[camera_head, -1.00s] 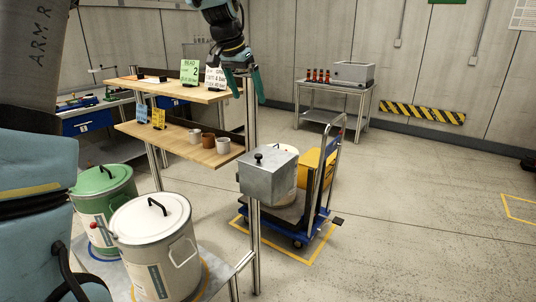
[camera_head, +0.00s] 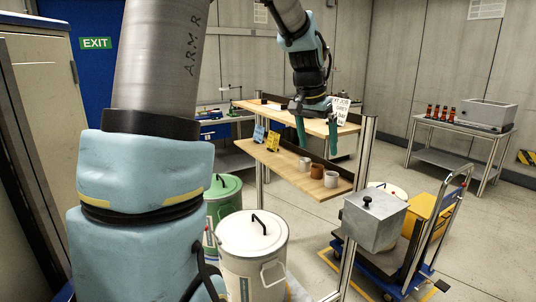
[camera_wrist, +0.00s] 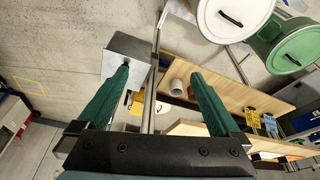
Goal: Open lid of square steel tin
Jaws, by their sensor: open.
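My gripper (camera_head: 318,140) is open and empty, above and left of the tin, over the wooden shelves. In the wrist view my gripper (camera_wrist: 165,95) has its two green fingers wide apart with nothing between them. The tin (camera_wrist: 127,50) shows there beyond the left fingertip, partly covered by it.
A wooden shelf (camera_head: 285,166) holds several cups and cards. A white drum (camera_head: 252,240) and a green drum (camera_head: 222,190) stand below left. A steel table (camera_head: 455,146) stands at the far right.

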